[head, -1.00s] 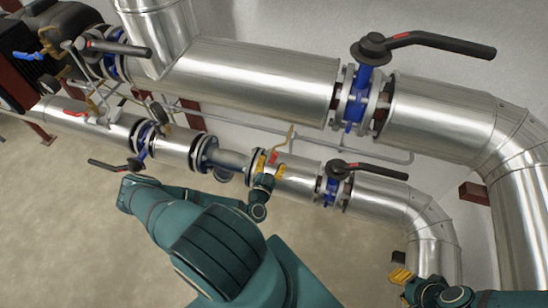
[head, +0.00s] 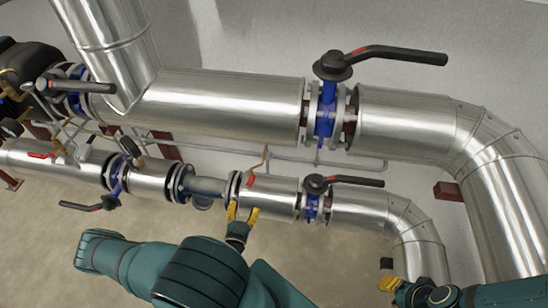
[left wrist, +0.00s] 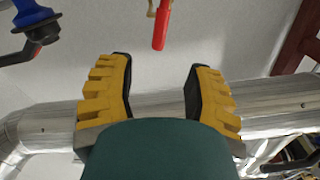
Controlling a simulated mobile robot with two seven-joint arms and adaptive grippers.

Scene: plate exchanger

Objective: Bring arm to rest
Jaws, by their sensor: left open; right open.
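My left gripper (head: 243,209) is in front of the lower edge of the lower silver pipe (head: 148,186), with its yellow fingers spread and nothing between them. In the left wrist view the same gripper (left wrist: 160,82) is open and empty, with a pipe behind the fingers and a red handle (left wrist: 161,26) above them. That small red handle (head: 251,181) also shows in the head view, just above the fingers and apart from them. My right gripper (head: 389,284) is at the bottom right, with yellow fingers, below the pipe's elbow; the gap between them is hard to see.
A blue valve with a dark lever (head: 345,180) sits on the lower pipe, right of my left gripper. A larger valve with a long lever (head: 400,54) is on the upper pipe (head: 230,105). Another dark lever (head: 80,206) sticks out at left. Bare floor (head: 50,250) lies below.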

